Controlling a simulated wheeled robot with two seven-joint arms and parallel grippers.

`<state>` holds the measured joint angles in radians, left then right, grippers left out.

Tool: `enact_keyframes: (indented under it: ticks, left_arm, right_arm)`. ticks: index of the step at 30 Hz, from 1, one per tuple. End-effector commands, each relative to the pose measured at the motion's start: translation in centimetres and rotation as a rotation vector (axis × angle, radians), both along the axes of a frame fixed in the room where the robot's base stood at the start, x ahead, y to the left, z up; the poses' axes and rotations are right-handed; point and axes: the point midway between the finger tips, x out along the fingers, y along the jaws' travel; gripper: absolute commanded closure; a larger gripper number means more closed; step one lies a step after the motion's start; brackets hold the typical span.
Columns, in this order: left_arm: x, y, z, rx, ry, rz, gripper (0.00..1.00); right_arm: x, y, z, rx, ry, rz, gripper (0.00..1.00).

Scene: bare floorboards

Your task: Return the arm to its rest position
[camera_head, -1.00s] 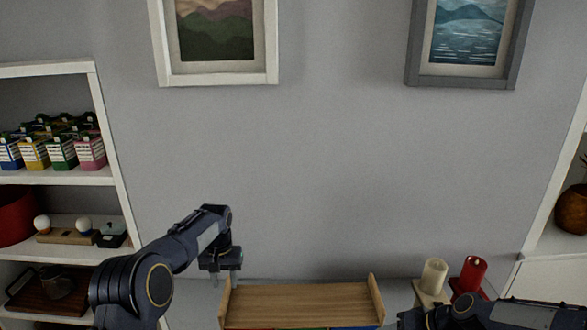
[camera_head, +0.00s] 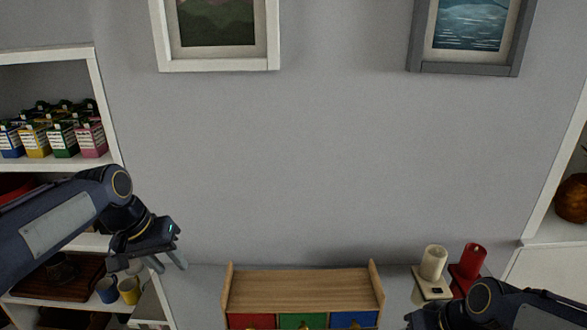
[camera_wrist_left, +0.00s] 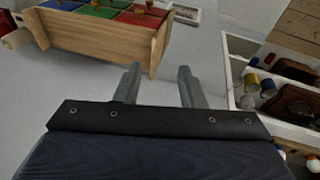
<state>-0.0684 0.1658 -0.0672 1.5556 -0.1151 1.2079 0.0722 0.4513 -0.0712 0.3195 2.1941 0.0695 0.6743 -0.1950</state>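My left arm comes in from the left in the head view. Its gripper (camera_head: 167,265) hangs in the air left of the wooden cabinet, in front of the left shelf. In the left wrist view the two fingers (camera_wrist_left: 158,85) stand apart with nothing between them, so it is open and empty. My right arm (camera_head: 490,305) shows at the lower right of the head view; its gripper's fingers cannot be made out.
A wooden cabinet (camera_head: 305,290) with red, green and blue drawers stands against the wall. The left shelf (camera_head: 60,168) holds cartons (camera_head: 62,137) and mugs (camera_head: 128,290).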

Motion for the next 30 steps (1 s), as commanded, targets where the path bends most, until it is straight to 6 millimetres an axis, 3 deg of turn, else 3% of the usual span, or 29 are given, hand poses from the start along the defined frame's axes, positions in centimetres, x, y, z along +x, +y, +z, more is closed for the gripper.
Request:
enact_keyframes:
  ticks: [1,6,12,18,30]
  left_arm:
    - [-3.0,0.2,0.6,-0.022,-0.032,0.01,0.64]
    - [-11.9,-0.7,-0.2,-0.08,-0.123,0.035,0.64]
    - [-19.8,-2.9,-3.6,-0.118,-0.216,0.066,0.64]
    - [-23.0,-4.3,-6.2,-0.132,-0.259,0.084,0.64]
    - [-23.4,-4.5,-6.6,-0.133,-0.261,0.085,0.64]
  right_arm:
    - [-1.5,0.2,1.1,-0.019,-0.017,-0.009,0.53]
    - [-6.4,0.7,3.3,-0.028,-0.052,-0.053,0.53]
    - [-11.2,1.4,4.2,0.018,-0.096,-0.096,0.53]
    - [-13.3,1.9,4.1,0.059,-0.113,-0.11,0.53]
    - [-13.5,1.9,4.0,0.064,-0.115,-0.112,0.53]
